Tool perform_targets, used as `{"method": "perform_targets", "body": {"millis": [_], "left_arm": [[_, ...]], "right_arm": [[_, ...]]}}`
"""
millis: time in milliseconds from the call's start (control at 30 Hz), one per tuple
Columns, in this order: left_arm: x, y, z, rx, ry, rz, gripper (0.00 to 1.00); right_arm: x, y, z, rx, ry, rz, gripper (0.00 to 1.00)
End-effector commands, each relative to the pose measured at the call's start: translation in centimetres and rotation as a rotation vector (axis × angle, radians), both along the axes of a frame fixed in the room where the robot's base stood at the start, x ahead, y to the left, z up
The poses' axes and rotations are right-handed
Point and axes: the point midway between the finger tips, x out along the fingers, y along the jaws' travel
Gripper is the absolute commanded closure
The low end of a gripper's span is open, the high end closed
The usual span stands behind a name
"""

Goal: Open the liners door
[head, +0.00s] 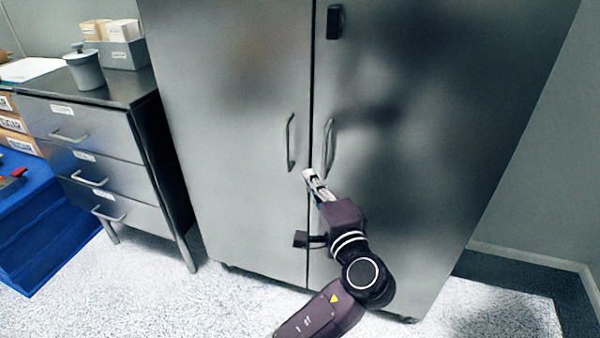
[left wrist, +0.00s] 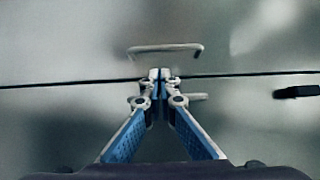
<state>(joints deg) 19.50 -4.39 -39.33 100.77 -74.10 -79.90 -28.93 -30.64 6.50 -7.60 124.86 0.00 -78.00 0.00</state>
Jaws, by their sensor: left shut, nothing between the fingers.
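A tall grey metal cabinet with two doors fills the middle of the head view. The left door (head: 235,120) and right door (head: 420,130) look shut, meeting at a thin dark seam. The left door handle (head: 291,143) and right door handle (head: 328,147) are vertical bars beside the seam. No label naming the liners door is readable. My left gripper (head: 308,175) is shut and empty, in front of the seam just below the handles. In the left wrist view its tips (left wrist: 160,73) overlap the seam, between the left handle (left wrist: 168,48) and the partly hidden right handle (left wrist: 199,97).
A black block (head: 334,22) sits high on the right door. A drawer unit (head: 90,135) with a lidded grey pot (head: 85,70) and a grey bin (head: 125,54) stands left of the cabinet. A blue surface (head: 40,225) is at far left. Pale speckled floor lies in front.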

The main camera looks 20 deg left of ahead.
Motion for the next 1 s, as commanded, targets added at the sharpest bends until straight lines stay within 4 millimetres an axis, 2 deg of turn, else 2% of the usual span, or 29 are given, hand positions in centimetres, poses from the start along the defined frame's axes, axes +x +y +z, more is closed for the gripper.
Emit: {"method": "perform_targets", "body": {"millis": [133,400,600,1000], "left_arm": [[1.2,1.0,0.3,0.004,-0.007,0.006,1.00],[5.3,3.8,0.2,0.005,-0.005,0.004,1.00],[7.4,5.2,0.2,0.003,-0.004,0.003,1.00],[8.0,5.7,0.2,0.000,-0.004,0.002,1.00]], "right_arm": [[0.0,0.0,0.6,0.000,-0.004,0.000,0.60],[-0.2,-0.1,2.2,0.001,-0.013,-0.001,0.60],[-0.3,-0.1,3.2,0.001,-0.019,-0.002,0.60],[-0.4,-0.1,3.6,0.000,-0.019,-0.003,0.60]]}}
